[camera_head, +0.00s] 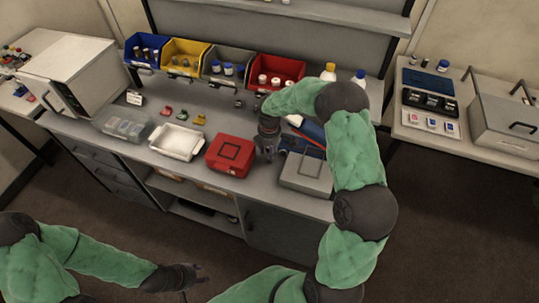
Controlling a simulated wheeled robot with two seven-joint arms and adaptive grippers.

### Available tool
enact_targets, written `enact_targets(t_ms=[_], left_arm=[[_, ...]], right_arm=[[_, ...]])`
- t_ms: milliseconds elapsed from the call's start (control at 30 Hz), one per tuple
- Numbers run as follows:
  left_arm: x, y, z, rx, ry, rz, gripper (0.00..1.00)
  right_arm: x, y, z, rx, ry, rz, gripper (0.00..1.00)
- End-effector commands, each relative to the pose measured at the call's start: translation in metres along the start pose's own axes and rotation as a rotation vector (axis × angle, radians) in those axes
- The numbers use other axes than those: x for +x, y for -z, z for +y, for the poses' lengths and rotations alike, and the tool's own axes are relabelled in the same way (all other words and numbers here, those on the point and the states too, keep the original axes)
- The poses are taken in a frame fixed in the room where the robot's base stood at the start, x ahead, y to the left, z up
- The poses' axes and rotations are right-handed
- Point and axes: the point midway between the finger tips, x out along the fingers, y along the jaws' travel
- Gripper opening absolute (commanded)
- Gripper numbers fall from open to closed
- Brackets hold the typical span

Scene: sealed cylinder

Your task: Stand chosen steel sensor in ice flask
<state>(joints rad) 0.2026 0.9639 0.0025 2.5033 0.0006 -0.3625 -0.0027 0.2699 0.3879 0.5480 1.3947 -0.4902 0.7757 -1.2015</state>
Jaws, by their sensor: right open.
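I cannot make out a steel sensor or an ice flask for certain at this size. Small dark pieces (239,103) stand on the bench behind my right gripper, too small to name. My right gripper (265,154) is open and points down over the bench, between the red case and the grey box. I see nothing held in it, though its fingers are small and dark here. My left gripper (200,275) is low in front of the bench, away from everything on it; its jaws are too dark to read.
A red case (229,155), white tray (177,141), clear box (124,124) and grey box (306,174) line the bench front. Blue (146,49), yellow (185,57), grey (228,68) and red bins (275,80) stand behind. A side table (425,139) is at right.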

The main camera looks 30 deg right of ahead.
Motion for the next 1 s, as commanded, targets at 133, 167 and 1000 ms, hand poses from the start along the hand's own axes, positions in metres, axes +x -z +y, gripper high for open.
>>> enact_targets(t_ms=[133, 167, 1000], left_arm=[[0.000, 0.000, 0.000, 0.000, 0.000, 0.000, 0.40], [0.000, 0.000, 0.000, 0.000, 0.000, 0.000, 0.40], [-0.006, 0.000, 0.002, 0.000, 0.000, 0.000, 0.40]], right_arm=[[-0.001, 0.000, 0.000, 0.000, 0.000, 0.000, 0.34], [-0.001, 0.000, 0.000, 0.000, 0.000, 0.000, 0.26], [-0.041, 0.005, -0.003, -0.002, -0.002, -0.001, 0.00]])
